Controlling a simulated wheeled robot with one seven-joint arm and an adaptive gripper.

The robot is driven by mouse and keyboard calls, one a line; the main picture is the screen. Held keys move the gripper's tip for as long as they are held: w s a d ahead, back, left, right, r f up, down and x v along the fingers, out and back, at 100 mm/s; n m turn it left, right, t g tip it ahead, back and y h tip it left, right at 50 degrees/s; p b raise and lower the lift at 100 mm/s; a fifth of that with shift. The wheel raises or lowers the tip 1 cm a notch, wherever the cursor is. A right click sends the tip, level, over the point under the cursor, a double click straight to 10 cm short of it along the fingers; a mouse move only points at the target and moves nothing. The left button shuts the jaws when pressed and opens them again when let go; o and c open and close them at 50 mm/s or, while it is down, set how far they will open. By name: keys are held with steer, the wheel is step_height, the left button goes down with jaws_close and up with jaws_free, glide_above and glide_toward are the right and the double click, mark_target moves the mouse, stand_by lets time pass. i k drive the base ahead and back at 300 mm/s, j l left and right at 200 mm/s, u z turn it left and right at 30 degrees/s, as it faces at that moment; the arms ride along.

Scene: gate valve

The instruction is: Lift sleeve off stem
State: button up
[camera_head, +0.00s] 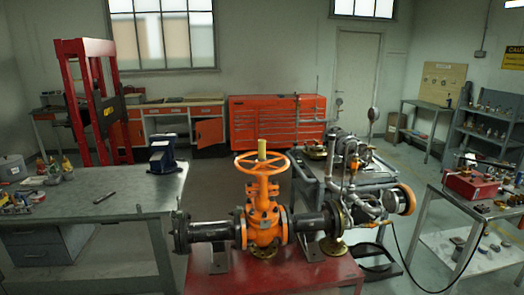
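An orange gate valve (263,222) stands upright in a dark pipe run on a red stand (300,274), near the middle front of the head view. Its orange handwheel (246,172) lies level on top. A yellow sleeve (262,149) stands upright above the centre of the handwheel. The stem is hidden, and I cannot tell how far the sleeve reaches down over it. My gripper is not in view.
A metal workbench (120,207) with a blue vise (163,155) stands at the left. A cart carrying pipes and a pump (350,165) stands close on the right. A cart with a red box (470,184) is at far right. The space above the handwheel looks clear.

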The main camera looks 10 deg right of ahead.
mark_target(261, 142)
steer(key=i, duration=1.05)
